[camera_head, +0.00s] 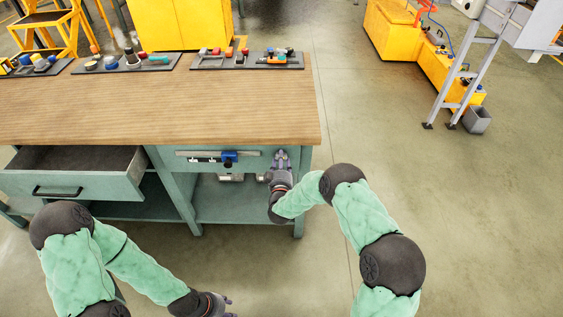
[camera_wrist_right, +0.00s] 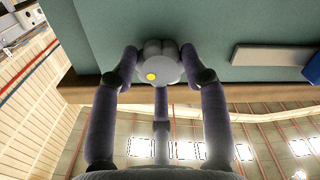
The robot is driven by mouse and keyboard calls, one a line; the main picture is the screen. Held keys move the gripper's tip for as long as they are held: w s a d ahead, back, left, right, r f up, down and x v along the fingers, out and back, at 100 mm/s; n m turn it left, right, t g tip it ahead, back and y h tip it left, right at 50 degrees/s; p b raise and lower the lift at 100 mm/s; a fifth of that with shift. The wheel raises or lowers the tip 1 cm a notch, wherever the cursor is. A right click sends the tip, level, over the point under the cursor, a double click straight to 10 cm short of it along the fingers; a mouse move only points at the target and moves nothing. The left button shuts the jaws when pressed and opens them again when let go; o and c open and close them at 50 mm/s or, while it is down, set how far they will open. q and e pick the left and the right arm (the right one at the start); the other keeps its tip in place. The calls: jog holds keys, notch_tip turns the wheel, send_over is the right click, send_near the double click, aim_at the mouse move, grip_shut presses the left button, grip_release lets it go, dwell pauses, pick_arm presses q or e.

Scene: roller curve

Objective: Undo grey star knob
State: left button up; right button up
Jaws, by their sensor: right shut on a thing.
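The grey star knob (camera_wrist_right: 160,62) is lobed with a yellow dot on its face, and it sits against the teal panel under the benchtop in the right wrist view. My right gripper (camera_wrist_right: 160,70) has its dark fingers around it, one on each side and one below, shut on it. In the head view my right gripper (camera_head: 281,158) is at the right end of the bench front and hides most of the knob. My left gripper (camera_head: 229,307) is low at the bottom edge, far from the bench front, with its fingers apart and empty.
A rail with a blue clamp-like slider (camera_head: 229,157) is on the panel left of the knob. An open drawer (camera_head: 110,181) sticks out at the left. Dark trays (camera_head: 247,65) with small parts line the back of the wooden benchtop (camera_head: 160,112).

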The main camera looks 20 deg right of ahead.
jog(key=n, duration=0.3)
jog(key=r+n, duration=0.1)
jog(key=n, duration=0.1)
jog(key=shift+w+a+r+n, duration=0.1)
jog(key=shift+w+a+n, duration=0.1)
jog(key=shift+w+n, duration=0.15)
jog(key=n, duration=0.8)
jog(key=n+p, duration=0.1)
jog(key=n, duration=0.1)
jog(key=shift+a+f+n, duration=0.1)
jog(key=shift+f+n, duration=0.25)
jog(key=shift+s+f+n, duration=0.1)
jog(key=shift+f+n, duration=0.1)
jog(key=shift+n, duration=0.9)
jog(key=shift+s+f+n, duration=0.1)
jog(key=shift+f+n, duration=0.05)
jog(key=shift+n, duration=0.95)
jog(key=shift+s+a+f, duration=0.1)
jog(key=shift+f, duration=0.05)
